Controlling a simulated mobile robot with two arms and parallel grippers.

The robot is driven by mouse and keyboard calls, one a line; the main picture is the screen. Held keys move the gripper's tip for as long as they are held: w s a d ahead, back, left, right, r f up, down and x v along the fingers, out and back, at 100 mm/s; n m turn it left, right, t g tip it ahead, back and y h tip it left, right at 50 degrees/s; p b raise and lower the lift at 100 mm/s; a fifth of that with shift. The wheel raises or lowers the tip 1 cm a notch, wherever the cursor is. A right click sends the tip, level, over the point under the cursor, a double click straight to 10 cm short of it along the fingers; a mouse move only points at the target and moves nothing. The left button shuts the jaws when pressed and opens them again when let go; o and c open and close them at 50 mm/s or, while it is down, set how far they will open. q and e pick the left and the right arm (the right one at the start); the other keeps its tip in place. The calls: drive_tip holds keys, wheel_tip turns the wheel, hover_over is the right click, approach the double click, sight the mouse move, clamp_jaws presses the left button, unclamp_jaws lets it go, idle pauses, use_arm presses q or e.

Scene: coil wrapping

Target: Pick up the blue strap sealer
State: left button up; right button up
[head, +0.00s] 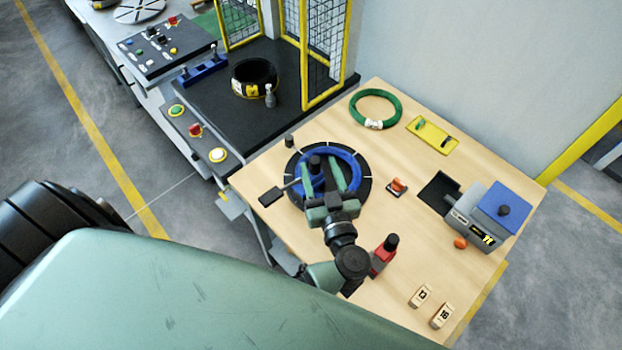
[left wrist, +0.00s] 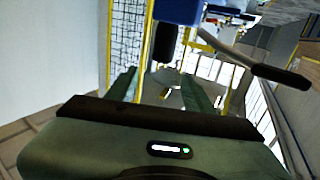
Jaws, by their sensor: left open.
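The blue strap sealer (head: 317,181) appears to be on or over the round black turntable (head: 292,163), partly hidden by my left gripper. It has a black upright grip and a lever ending in a black handle to the left. Its blue body also shows at the top of the left wrist view (left wrist: 184,11), with the lever running right. My left gripper (head: 320,170) is open, its green fingers on either side of the upright grip. I cannot tell whether they touch it. A blue ring (head: 359,179) lies on the turntable. My right gripper is not in view.
A red tool with a black knob (head: 382,256) stands close to my left wrist. A green coil (head: 376,124), yellow tray (head: 432,135), orange clip (head: 398,185) and grey machine with a blue top (head: 484,216) are on the wooden table (head: 400,230). A wire-mesh guard (head: 322,40) stands behind.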

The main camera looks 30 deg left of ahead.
sight(313, 157)
use_arm(q)
wheel_tip(313, 157, down, 4)
drive_tip(key=b, duration=0.3)
drive_tip(key=shift+f, duration=0.2)
drive_tip(key=shift+w+a+r, duration=0.3)
drive_tip(key=shift+w+a, duration=0.1)
drive_tip(key=shift+w, duration=0.1)
drive_tip(key=b+x, duration=0.2)
drive_tip(key=x, duration=0.4)
drive_tip(key=shift+w+a, duration=0.1)
drive_tip(key=shift+a, duration=0.05)
drive_tip(key=shift+c, duration=0.3)
drive_tip(key=c, duration=1)
clamp_jaws()
